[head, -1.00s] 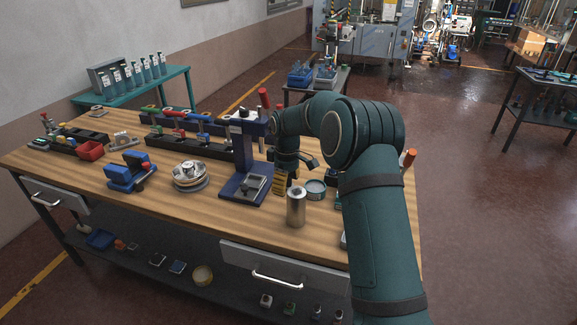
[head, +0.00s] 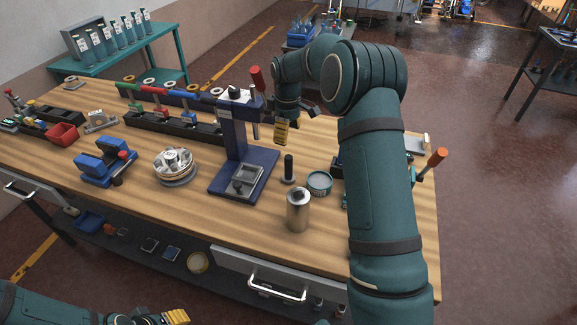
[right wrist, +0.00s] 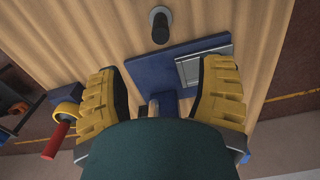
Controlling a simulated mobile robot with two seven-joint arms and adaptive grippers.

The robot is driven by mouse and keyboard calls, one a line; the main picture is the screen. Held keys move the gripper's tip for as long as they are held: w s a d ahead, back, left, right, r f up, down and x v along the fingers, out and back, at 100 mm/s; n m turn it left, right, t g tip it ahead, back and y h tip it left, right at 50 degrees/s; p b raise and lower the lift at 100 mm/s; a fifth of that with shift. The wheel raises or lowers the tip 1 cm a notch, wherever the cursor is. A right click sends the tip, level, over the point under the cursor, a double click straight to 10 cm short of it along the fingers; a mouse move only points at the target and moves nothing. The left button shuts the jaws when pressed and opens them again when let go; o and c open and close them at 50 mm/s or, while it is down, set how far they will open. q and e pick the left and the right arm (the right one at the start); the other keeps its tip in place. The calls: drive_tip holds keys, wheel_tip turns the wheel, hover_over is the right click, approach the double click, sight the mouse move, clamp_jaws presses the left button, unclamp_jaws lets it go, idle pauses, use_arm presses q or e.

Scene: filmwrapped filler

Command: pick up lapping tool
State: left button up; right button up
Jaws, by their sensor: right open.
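A small upright black cylinder with a round grey foot (head: 289,170), which looks like the lapping tool, stands on the bench just right of the blue press. It also shows at the top of the right wrist view (right wrist: 160,25). My right gripper (head: 291,124) is open and above the bench behind it, by the press column. In the right wrist view its yellow fingers (right wrist: 163,75) are spread with the press between and below them; the black cylinder is beyond the fingertips, untouched. My left gripper (head: 160,318) is partly cut off at the bottom edge, its opening unclear.
The blue press (head: 243,160) with its red-handled lever stands close to my right gripper. A silver canister (head: 298,210) and a round teal tin (head: 319,183) stand near the black cylinder. A reel (head: 175,165) sits left of the press. The front strip of bench is clear.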

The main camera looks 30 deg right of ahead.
sight(289, 164)
drive_tip(key=f, duration=1.3)
drive_tip(key=shift+s, duration=0.2)
drive_tip(key=shift+o, duration=0.2)
clamp_jaws()
